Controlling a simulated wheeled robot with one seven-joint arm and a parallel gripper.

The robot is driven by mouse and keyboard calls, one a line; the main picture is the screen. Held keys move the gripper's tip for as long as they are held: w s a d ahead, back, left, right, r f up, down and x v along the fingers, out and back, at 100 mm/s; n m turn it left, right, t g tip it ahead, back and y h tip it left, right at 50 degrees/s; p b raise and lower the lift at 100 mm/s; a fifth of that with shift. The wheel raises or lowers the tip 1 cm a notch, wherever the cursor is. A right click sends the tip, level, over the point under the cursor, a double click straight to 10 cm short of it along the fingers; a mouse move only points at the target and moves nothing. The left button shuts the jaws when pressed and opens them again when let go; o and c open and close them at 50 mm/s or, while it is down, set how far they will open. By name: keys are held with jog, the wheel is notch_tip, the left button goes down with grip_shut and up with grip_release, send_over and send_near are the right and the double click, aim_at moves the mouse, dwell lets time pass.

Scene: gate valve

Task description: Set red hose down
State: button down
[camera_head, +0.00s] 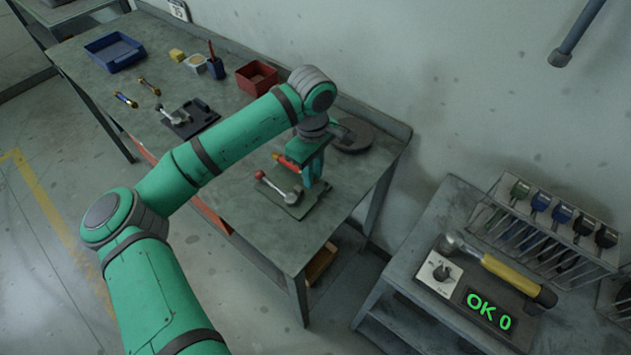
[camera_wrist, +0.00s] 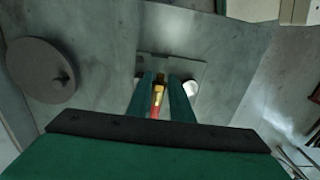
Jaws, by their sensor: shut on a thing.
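My gripper (camera_head: 308,168) is above the near right end of the long workbench, with its fingers pointing down. It is shut on the red hose (camera_head: 284,160), a short red piece seen beside the fingers. In the wrist view my gripper (camera_wrist: 160,82) shows both green fingers, with the hose's brass end (camera_wrist: 158,94) and a bit of red between them. Most of the hose is hidden by the fingers and palm. Below is a dark base plate (camera_head: 290,208) with a silver clamp (camera_head: 293,197) on it. I cannot tell whether the hose touches the plate.
A round dark disc (camera_head: 352,136) lies behind my gripper. Another clamp fixture (camera_head: 190,118), two brass-ended hoses (camera_head: 125,100), a blue tray (camera_head: 114,50) and a red bin (camera_head: 257,77) are farther left. A side table (camera_head: 450,225) bears a display reading "OK 0" (camera_head: 488,309).

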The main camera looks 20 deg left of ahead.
aim_at(315, 183)
jog(key=shift+w+d+f, duration=0.1)
jog(key=shift+d+f, duration=0.2)
jog(key=shift+f, duration=1.65)
jog(key=c, duration=1.6)
grip_release()
jog(key=shift+o, duration=0.2)
notch_tip(315, 183, up, 12)
jog(key=shift+r, duration=0.1)
